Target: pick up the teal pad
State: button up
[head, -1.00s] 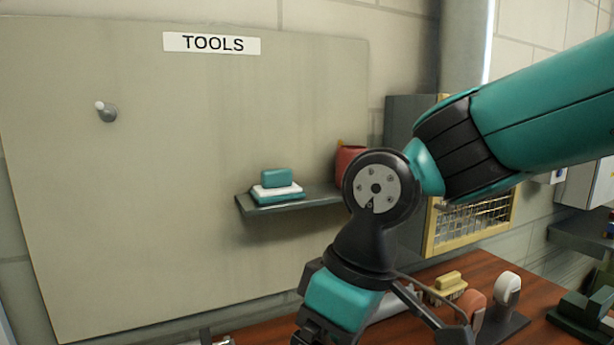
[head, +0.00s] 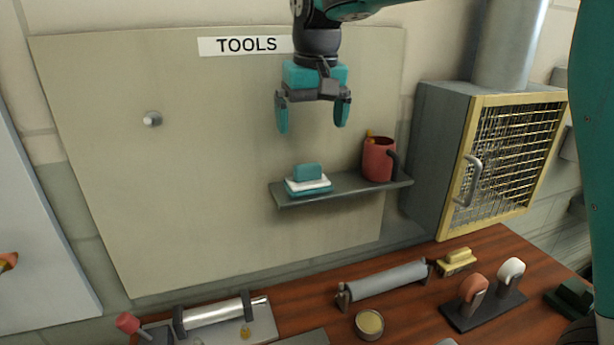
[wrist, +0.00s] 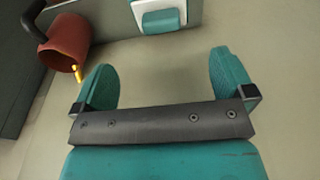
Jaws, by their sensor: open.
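The teal pad (head: 308,172) rests on a white layer over a teal base on the small grey shelf (head: 340,189) of the board. My gripper (head: 312,116) points down above the pad, open and empty, with clear space between its fingertips and the pad. In the wrist view the teal pad (wrist: 160,21) shows at the top, on its white layer, beyond the open gripper (wrist: 165,85).
A red mug (head: 378,160) with something yellow in it stands on the shelf, right of the pad. A grey cabinet with a yellow mesh door (head: 500,150) is further right. Rollers and brushes lie on the wooden bench (head: 410,308) below. The board (head: 190,190) backs the shelf.

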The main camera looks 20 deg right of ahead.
aim_at(308, 165)
jog(key=f, duration=0.2)
jog(key=f+p, duration=0.1)
jog(key=f, duration=0.1)
jog(key=w+f, duration=0.1)
jog(key=f, duration=0.1)
jog(key=shift+f, duration=0.1)
jog(key=shift+w+f+p, duration=0.25)
jog(key=shift+f+p, duration=0.5)
jog(key=shift+f, duration=0.55)
jog(key=shift+w+f+p, duration=0.25)
jog(key=shift+f+p, duration=0.5)
jog(key=shift+f, duration=0.55)
jog(key=c, duration=0.7)
